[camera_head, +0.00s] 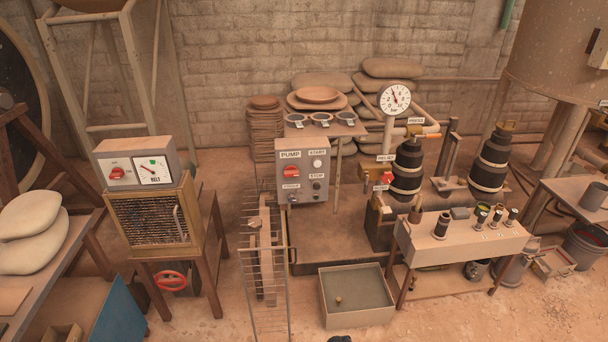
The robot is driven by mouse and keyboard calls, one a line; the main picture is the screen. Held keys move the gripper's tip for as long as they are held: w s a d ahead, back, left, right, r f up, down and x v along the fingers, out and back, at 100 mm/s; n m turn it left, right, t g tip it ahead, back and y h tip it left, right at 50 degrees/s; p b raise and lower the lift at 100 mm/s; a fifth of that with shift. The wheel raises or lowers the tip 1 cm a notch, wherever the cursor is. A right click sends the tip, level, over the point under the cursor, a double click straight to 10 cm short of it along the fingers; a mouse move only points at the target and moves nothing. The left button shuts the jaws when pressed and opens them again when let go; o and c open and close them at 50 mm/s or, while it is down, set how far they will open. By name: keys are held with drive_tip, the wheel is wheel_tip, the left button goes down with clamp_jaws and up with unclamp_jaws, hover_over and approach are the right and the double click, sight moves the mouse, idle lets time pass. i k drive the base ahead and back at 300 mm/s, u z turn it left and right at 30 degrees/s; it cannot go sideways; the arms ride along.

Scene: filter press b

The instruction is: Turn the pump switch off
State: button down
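The grey pump control box (303,194) stands upright near the middle of the view, with a "PUMP" label at its top left. The red pump switch (291,172) is on the left of its front face. Its handle looks roughly level, but the marks around it are too small to read. A pale button (318,164) under a "START" label and a dark button (317,185) above a "STOP" label are to its right. My gripper is not clearly in view; only a small dark shape shows at the bottom edge, and I cannot tell what it is.
A similar red switch (117,173) sits on the "BELT" box (137,163) at left. A wire rack (265,290) stands in front of the pump box, and a shallow tray (357,317) is on the floor. A pressure gauge (394,98) stands behind right.

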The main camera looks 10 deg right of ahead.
sight(290, 170)
drive_tip(key=u, duration=0.45)
drive_tip(key=k, duration=1.35)
drive_tip(key=u, duration=0.7)
drive_tip(key=i, duration=1.25)
drive_tip(key=u, duration=0.55)
